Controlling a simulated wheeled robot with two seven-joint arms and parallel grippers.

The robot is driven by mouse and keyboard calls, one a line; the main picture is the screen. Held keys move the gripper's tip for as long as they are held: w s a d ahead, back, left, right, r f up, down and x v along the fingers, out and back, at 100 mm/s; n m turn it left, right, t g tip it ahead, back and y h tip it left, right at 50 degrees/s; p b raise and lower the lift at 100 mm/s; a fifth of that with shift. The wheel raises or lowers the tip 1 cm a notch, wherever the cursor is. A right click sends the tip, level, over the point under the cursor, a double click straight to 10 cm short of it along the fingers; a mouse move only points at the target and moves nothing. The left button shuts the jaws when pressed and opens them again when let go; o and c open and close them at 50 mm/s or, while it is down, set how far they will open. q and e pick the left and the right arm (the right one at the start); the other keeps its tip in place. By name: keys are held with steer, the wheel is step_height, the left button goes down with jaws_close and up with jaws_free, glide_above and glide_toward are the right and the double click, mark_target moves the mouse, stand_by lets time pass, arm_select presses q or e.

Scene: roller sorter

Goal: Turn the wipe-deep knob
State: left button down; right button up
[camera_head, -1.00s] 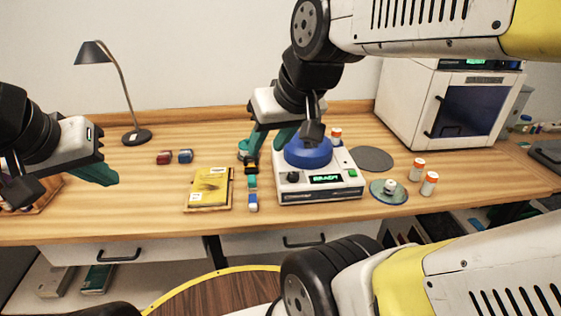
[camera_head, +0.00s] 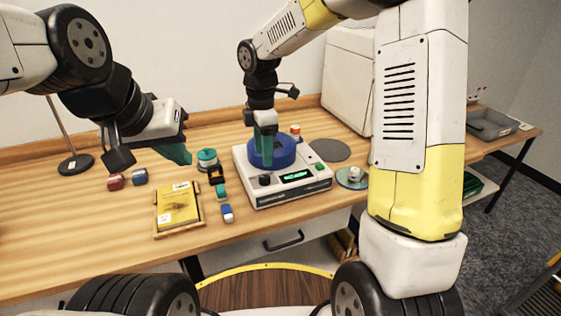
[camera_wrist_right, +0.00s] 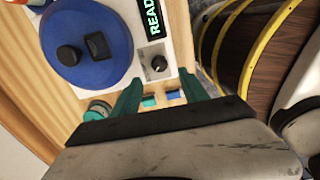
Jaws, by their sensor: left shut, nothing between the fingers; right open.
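The white machine (camera_head: 240,160) has a green "READY" display (camera_head: 297,176) and a round blue top (camera_head: 287,152). A black knob (camera_head: 265,180) is on its front face, left of the display; I take it as the wipe-deep knob, but no label is legible. My right gripper (camera_head: 265,157) is open and points down by the blue top. In the right wrist view the knob (camera_wrist_right: 158,64) appears just beyond and between the teal fingertips (camera_wrist_right: 163,82), apart from them. My left gripper (camera_head: 184,157) is shut and empty, above the table to the left.
A yellow book (camera_head: 178,207) on a wooden tray, a teal-topped round container (camera_head: 207,160) and small blue and teal blocks (camera_head: 227,213) lie left of the machine. A grey disc (camera_head: 330,150) and an orange-capped bottle (camera_head: 295,131) are close by.

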mark_target(265, 177)
steer(key=shift+w+f, duration=0.1)
steer(key=shift+f, duration=0.3)
step_height(265, 177, down, 7)
steer(key=shift+f, duration=0.2)
jaws_close()
